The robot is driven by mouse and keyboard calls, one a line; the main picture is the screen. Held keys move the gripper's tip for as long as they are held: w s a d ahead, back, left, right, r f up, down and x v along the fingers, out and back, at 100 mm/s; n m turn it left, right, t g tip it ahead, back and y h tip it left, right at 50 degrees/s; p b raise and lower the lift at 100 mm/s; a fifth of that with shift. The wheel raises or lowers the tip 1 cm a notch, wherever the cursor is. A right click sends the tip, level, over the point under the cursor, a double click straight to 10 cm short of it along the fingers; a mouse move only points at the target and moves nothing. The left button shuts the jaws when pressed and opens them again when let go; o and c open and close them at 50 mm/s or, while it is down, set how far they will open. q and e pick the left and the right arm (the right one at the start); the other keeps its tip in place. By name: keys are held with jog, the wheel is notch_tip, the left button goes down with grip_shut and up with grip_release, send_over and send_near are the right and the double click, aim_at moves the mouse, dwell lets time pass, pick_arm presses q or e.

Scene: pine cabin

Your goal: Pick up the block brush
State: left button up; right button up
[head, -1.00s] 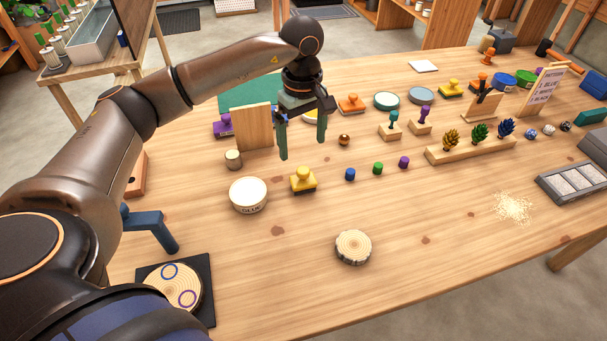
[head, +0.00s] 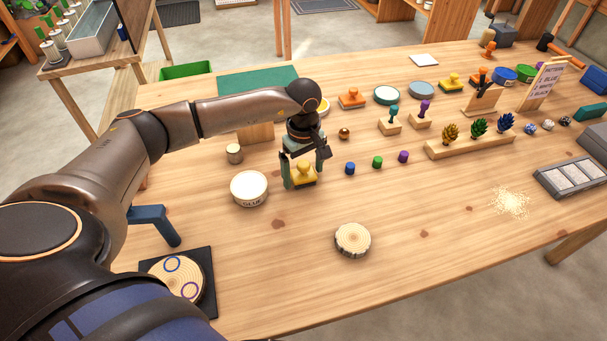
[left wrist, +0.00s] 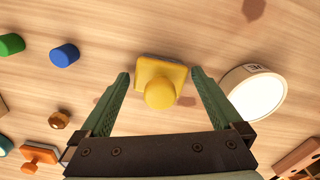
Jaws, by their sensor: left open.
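A yellow block with a round knob on top, which looks like the block brush (head: 304,177), stands upright on the wooden table. It also shows at the centre of the left wrist view (left wrist: 160,88). My left gripper (head: 303,178) is low over it, with its green fingers one on each side of the block. In the left wrist view the left gripper (left wrist: 161,74) is open, with a gap between each finger and the block. Part of the block is hidden behind a finger in the head view. My right gripper is not in view.
A white glue tub (head: 249,188) stands close to the left of the yellow block. Small blue (head: 350,168), green (head: 377,162) and purple (head: 403,157) pegs stand to its right. A wood slice (head: 352,239) lies in front. The table around that slice is clear.

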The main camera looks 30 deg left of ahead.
aim_at(304, 164)
pick_arm(q)
jog(key=c, duration=1.2)
jog(key=shift+o, duration=0.2)
notch_tip(304, 164, up, 10)
jog(key=shift+r, duration=0.1)
jog(key=o, duration=0.8)
jog(key=c, duration=0.6)
